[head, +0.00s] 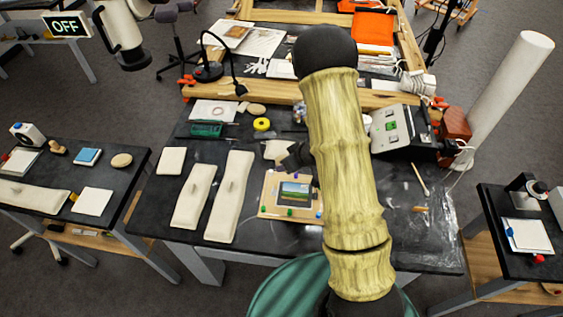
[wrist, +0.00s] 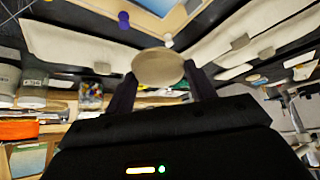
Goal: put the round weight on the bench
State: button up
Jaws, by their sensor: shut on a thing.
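My gripper (wrist: 160,92) is shut on the round weight (wrist: 158,68), a flat beige disc held between the two dark fingertips in the wrist view. In the head view my gripper (head: 296,156) is partly hidden behind my arm, above the middle of the dark-topped bench (head: 270,240). A pale shape shows beside it there; I cannot tell whether it is the held weight. In the head view, the weight's height above the bench is hard to judge.
A framed picture panel (head: 295,194) with coloured pins lies on the bench. Two long beige bags (head: 194,196) lie left of it. A grey control box (head: 402,132) stands at right, a yellow tape roll (head: 262,124) behind. Another round beige piece (head: 121,160) lies on the left side table (head: 108,178).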

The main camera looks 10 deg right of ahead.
jog(key=m+h, duration=0.1)
jog(key=f+m+h, duration=0.1)
jog(key=m, duration=0.1)
jog(key=shift+w+d+f+m+t, duration=0.1)
jog(key=shift+d+f+m+t, duration=0.2)
jog(key=shift+d, duration=0.05)
jog(key=shift+s+d+f+m+h, duration=0.2)
jog(key=shift+d+m+h, duration=0.1)
jog(key=shift+m+h, duration=0.25)
jog(key=shift+s+d+f+m+h, duration=0.1)
jog(key=shift+d+f+m+h, duration=0.2)
jog(key=shift+m, duration=0.45)
jog(key=shift+w+a, duration=0.1)
